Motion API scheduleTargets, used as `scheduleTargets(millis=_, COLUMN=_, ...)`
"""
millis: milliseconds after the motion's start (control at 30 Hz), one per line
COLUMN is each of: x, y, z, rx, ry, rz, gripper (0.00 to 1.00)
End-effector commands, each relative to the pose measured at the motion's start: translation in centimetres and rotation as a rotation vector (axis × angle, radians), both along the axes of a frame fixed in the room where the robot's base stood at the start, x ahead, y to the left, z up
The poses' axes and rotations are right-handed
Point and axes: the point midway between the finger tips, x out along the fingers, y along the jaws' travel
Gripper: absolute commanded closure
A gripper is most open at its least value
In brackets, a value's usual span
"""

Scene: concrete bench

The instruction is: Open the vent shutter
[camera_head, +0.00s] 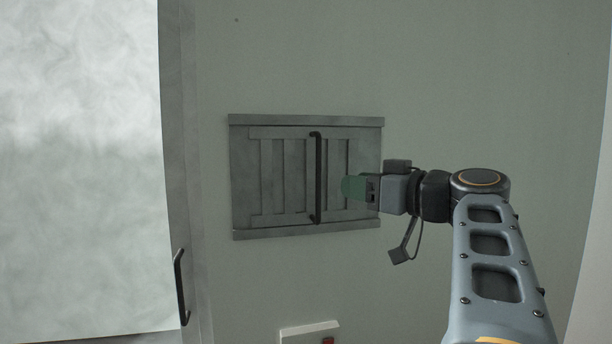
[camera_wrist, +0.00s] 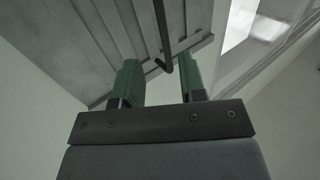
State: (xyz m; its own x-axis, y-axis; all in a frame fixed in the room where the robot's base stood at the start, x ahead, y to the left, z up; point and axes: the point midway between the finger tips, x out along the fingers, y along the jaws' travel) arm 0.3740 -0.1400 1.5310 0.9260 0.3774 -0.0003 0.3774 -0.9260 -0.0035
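The vent shutter (camera_head: 268,180) is a grey slatted panel on the wall, between a top rail and a bottom rail. No opening behind it shows. Its handle (camera_head: 318,178) is a black upright bar, right of the panel's middle. My gripper (camera_head: 353,188), with green fingers, is just right of the handle, in front of the panel's right part. In the wrist view my gripper (camera_wrist: 159,66) is open and empty. The handle (camera_wrist: 162,35) shows between and beyond the fingertips there, with no clear contact. The shutter (camera_wrist: 85,50) fills the upper left of that view.
A pale door or panel (camera_head: 80,150) with a black handle (camera_head: 181,287) stands at the left. A small white box (camera_head: 309,331) with a red part is on the wall below the shutter. The wall around the shutter is bare.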

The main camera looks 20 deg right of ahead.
Motion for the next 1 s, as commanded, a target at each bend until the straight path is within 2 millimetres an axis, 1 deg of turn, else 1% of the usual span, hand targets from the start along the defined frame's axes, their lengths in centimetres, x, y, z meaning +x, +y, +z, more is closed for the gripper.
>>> scheduleTargets(millis=33, x=0.9, y=0.6, z=0.4, rx=0.001, ry=0.0, rz=0.01, gripper=0.62)
scheduleTargets(millis=200, x=4.1, y=1.9, z=0.4, rx=0.002, ry=0.002, rz=0.011, gripper=0.62)
scheduleTargets(millis=400, x=7.3, y=3.2, z=0.4, rx=0.003, ry=0.002, rz=0.007, gripper=0.62)
scheduleTargets(millis=500, x=8.5, y=3.7, z=0.3, rx=0.001, ry=0.002, rz=0.005, gripper=0.62)
scheduleTargets(millis=700, x=9.9, y=4.2, z=0.1, rx=0.001, ry=0.002, rz=0.003, gripper=0.62)
scheduleTargets(millis=1000, x=10.4, y=4.4, z=0.0, rx=0.001, ry=0.001, rz=0.001, gripper=0.62)
